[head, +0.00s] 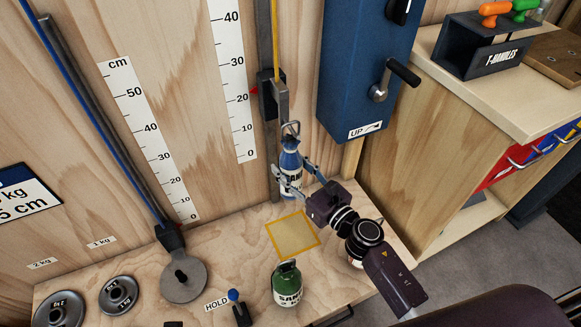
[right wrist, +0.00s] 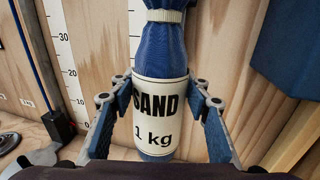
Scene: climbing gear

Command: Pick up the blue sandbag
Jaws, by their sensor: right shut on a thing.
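The blue sandbag (head: 290,157) is upright in front of the wooden back panel, with a metal ring at its top. In the right wrist view the sandbag (right wrist: 168,50) shows a white label reading "SAND 1 kg" and a pale tie around its neck. My right gripper (head: 297,178) is shut on the sandbag, one finger on each side at label height. My left gripper is not in view.
A yellow-bordered square (head: 293,235) lies on the bench below the bag. A green sandbag (head: 286,283) stands in front of it. A dark bracket (head: 272,95) on a vertical rail is behind the bag. A blue crank box (head: 362,70) is at the right. Metal discs (head: 118,295) lie left.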

